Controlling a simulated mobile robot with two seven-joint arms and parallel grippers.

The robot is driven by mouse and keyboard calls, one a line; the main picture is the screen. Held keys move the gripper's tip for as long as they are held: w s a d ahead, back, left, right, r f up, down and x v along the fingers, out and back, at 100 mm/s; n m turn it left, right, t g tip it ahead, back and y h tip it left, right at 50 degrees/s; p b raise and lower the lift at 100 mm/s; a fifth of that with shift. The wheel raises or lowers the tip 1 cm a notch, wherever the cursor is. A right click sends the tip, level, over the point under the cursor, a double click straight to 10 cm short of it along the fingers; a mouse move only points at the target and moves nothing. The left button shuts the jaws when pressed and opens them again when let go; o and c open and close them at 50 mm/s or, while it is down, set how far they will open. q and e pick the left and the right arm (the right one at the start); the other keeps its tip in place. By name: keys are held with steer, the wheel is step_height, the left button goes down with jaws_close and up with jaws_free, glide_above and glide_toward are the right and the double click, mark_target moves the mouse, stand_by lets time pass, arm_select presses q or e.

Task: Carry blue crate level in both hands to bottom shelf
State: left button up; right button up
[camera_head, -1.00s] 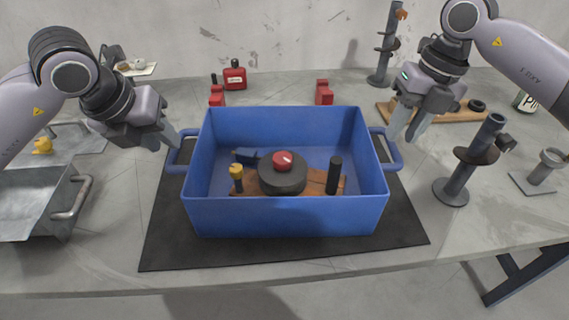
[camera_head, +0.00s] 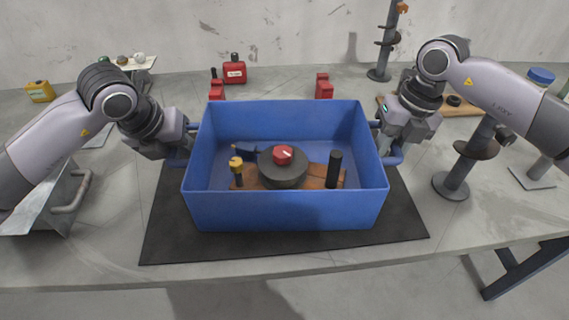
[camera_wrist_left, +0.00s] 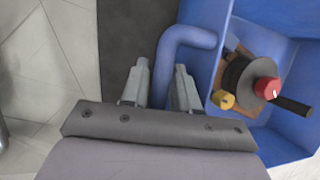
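The blue crate (camera_head: 287,211) stands on a black mat, looking level. Inside are a brown board, a dark disc with a red knob (camera_head: 283,155), a black post (camera_head: 334,169) and a yellow-topped peg (camera_head: 235,164). My left gripper (camera_head: 180,150) is at the crate's left handle. In the left wrist view its two fingers (camera_wrist_left: 160,82) lie on either side of the blue handle (camera_wrist_left: 185,37), with little gap; whether they press on it is unclear. My right gripper (camera_head: 388,145) is at the right handle (camera_head: 394,160), its fingers mostly hidden.
The black mat (camera_head: 290,245) lies near the table's front edge. A metal tray (camera_head: 40,200) is at left. A dark post stand (camera_head: 455,184) is close on the right. Red blocks (camera_head: 323,88) and a red canister (camera_head: 234,70) stand behind the crate.

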arm_select(q)
jaws_close()
arm_select(e)
jaws_close()
stand_by(1.0)
arm_select(q)
steer(key=shift+w+r, duration=0.1)
steer(key=shift+r, duration=0.1)
arm_select(e)
steer(key=shift+w+r, duration=0.1)
steer(key=shift+r, duration=0.15)
